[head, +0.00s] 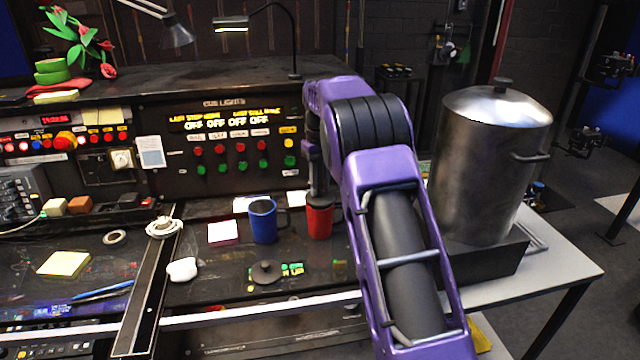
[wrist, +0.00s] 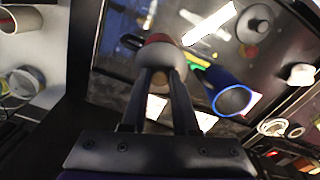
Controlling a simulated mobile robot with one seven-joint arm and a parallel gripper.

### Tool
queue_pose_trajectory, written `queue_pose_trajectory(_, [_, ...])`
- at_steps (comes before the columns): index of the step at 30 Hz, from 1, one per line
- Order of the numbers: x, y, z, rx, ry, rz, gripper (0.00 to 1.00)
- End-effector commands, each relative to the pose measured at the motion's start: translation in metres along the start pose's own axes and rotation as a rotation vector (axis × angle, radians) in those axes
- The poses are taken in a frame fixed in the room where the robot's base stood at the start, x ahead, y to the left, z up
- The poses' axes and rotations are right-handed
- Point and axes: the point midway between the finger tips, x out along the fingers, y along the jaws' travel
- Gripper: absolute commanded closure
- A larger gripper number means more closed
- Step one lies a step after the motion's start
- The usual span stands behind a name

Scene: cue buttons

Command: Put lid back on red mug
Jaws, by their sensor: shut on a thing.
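The red mug (head: 320,221) stands upright on the dark desk, right of the blue mug. My gripper (head: 317,190) points down right above it. In the wrist view my gripper (wrist: 158,78) is shut on a pale grey, rounded lid (wrist: 160,60). The lid hides most of the red mug (wrist: 157,38), of which only a red edge shows beyond it. I cannot tell whether the lid rests on the rim or hovers just above it.
The blue mug (head: 263,221) stands open close by on the left. A dark knobbed lid (head: 265,271) lies in front of it, by a white lump (head: 183,269). A large metal pot (head: 488,165) stands right of my arm. The button panel (head: 225,145) rises behind.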

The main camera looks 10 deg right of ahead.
Motion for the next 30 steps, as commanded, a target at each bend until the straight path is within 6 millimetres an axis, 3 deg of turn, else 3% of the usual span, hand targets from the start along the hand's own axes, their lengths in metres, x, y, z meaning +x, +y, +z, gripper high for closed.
queue_pose_trajectory(27, [0.0026, -0.0001, 0.0002, 0.0, 0.0, 0.0, 1.0])
queue_pose_trajectory(28, [0.0026, -0.0001, 0.0002, 0.0, 0.0, 0.0, 0.69])
queue_pose_trajectory(30, [0.0026, -0.0001, 0.0002, 0.0, 0.0, 0.0, 0.56])
